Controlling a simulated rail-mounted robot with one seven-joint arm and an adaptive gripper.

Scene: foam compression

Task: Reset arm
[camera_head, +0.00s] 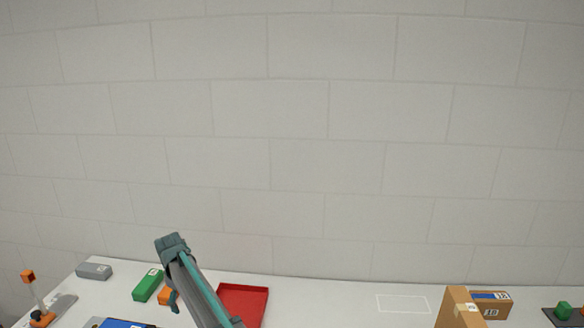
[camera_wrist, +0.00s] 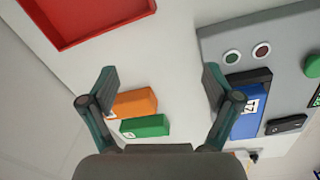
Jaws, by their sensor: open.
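In the wrist view my gripper (camera_wrist: 160,85) has its two fingers spread wide apart, with nothing between the tips but white table surface. An orange block (camera_wrist: 133,103) and a green block (camera_wrist: 146,126) lie side by side on the table beneath it, partly overlapped by the left finger in the picture. In the head view my arm reaches up from the bottom edge. The green block (camera_head: 147,285) and orange block (camera_head: 164,295) lie just left of it. I cannot make out the fingertips clearly in the head view.
A red tray (camera_wrist: 62,36) lies at upper left in the wrist view; a grey panel (camera_wrist: 213,39) with buttons and a blue part is at right. In the head view, a grey block (camera_head: 94,271) lies left, cardboard boxes (camera_head: 456,305) stand right.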

